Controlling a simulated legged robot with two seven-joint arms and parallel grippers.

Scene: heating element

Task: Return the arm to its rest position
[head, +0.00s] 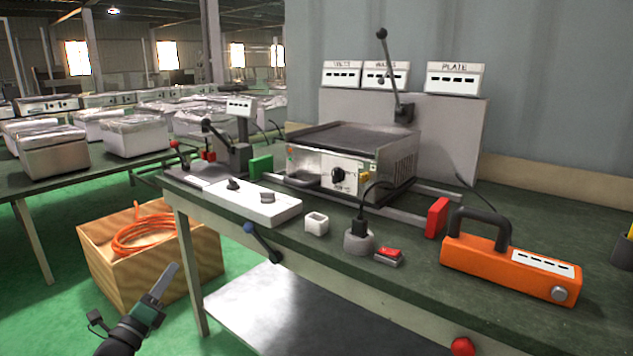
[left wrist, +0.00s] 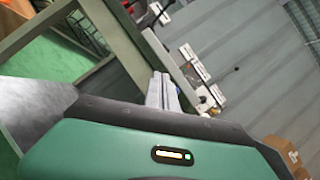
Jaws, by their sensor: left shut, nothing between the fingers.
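My left gripper (head: 163,284) is low at the left of the head view, off the table's front edge and in front of the wooden crate. Its fingers are together with nothing between them. The fingers also show in the left wrist view (left wrist: 162,92), closed and pointing toward the bench and the wall. My right gripper is not in view.
The green bench (head: 560,205) holds a hot plate (head: 345,165), a white switch box (head: 255,205) and an orange tester (head: 510,265). A lever (head: 262,243) juts from the bench front. A wooden crate (head: 105,265) with orange hose stands on the floor.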

